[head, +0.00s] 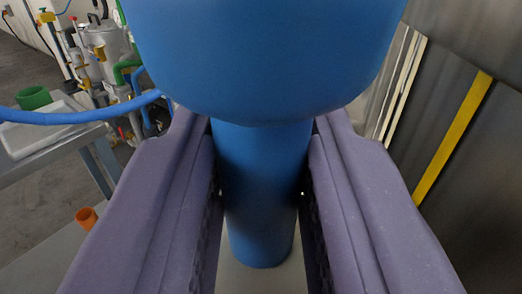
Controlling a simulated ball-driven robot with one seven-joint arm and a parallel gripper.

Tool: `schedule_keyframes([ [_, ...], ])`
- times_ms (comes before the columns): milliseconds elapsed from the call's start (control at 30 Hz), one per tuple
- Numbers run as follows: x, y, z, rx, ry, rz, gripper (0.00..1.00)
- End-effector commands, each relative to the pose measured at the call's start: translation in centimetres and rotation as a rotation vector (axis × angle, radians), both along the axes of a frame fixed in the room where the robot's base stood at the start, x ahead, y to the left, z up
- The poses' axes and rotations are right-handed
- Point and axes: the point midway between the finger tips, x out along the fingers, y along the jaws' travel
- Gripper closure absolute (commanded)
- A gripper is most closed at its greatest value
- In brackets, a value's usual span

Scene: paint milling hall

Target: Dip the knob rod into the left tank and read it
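A blue knob rod (262,170) stands in the middle of the head view, with a wide rounded knob on top and a narrower shaft below. My gripper (261,215) has one purple finger on each side of the shaft. The dark inner pads lie against the shaft below the knob, so the gripper looks shut on it. The shaft's lower end shows between the fingers, over a pale grey surface; I cannot tell whether it touches it. I cannot make out the left tank; the knob and fingers hide much of the view.
A blue hose (80,114) crosses at left over a grey bench (50,150) with a green cup (34,97). An orange cup (86,217) is lower left. Metal vessels with pipes (105,45) stand behind. A dark panel with a yellow strip (455,135) is at right.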

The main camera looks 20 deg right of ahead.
Motion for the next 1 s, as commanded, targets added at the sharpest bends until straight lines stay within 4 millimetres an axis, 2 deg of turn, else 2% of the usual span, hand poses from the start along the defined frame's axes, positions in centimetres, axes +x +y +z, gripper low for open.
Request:
schedule_keyframes([
  [400,0.0,0.0,0.3,0.0,0.0,0.0,1.0],
  [1000,0.0,0.0,7.6,-0.002,-0.001,0.0,1.0],
])
